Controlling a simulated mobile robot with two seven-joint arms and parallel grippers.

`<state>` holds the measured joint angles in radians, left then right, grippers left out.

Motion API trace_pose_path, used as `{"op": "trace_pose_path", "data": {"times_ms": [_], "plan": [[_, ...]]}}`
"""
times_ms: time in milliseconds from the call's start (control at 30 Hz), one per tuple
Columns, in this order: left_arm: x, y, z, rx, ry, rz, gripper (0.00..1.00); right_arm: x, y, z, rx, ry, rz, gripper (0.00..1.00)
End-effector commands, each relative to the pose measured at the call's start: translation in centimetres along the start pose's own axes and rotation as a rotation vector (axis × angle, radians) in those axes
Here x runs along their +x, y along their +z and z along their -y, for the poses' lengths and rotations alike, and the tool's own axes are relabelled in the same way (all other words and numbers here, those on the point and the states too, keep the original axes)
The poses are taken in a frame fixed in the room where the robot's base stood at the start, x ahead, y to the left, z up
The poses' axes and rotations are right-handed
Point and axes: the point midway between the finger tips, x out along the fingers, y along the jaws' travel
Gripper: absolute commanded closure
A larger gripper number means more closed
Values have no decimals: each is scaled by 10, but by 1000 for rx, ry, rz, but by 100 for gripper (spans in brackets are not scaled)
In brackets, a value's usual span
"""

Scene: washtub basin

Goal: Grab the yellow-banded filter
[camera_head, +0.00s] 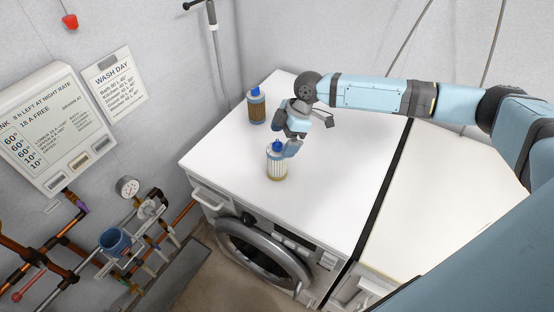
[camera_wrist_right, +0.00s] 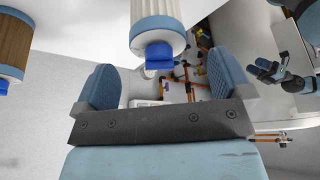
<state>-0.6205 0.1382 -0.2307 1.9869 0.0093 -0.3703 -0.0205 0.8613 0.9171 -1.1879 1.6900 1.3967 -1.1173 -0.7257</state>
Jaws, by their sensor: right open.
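A white pleated filter (camera_head: 277,165) with a blue cap stands upright on the white washer top near its front edge. A yellowish tint shows near its base, too small to be sure it is a band. In the right wrist view the filter (camera_wrist_right: 157,18) appears upside down, cap toward my gripper. My right gripper (camera_head: 292,145) is open, close above and beside the cap. Its fingers (camera_wrist_right: 160,85) lie either side of the cap's line, without visible grip. A blue gripper, likely my left (camera_wrist_right: 268,72), shows at the right of the wrist view; its jaws are unclear.
A brown filter (camera_head: 256,108) with a blue cap stands farther back on the washer top (camera_head: 335,180), behind my right gripper. A dark gap separates the neighbouring white top (camera_head: 420,215).

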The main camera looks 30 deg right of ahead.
Motion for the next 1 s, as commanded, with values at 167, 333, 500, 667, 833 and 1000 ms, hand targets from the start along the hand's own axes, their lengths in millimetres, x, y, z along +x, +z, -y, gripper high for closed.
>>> {"op": "trace_pose_path", "data": {"times_ms": [167,333,500,667,833,1000], "plan": [[0,-8,3,2,-5,-7,42,11,1,-1,1,0,1,3],[-7,-16,5,2,-10,-9,42,36,4,-2,1,0,2,3],[-8,-17,5,0,-12,-11,42,54,5,-2,1,1,1,3],[-8,-16,5,0,-12,-10,42,57,5,-2,1,2,0,3],[-8,-14,4,-1,-12,-6,42,57,5,-2,1,1,0,21],[-9,-14,4,-2,-11,-5,42,57,5,-2,1,1,1,60]]}}
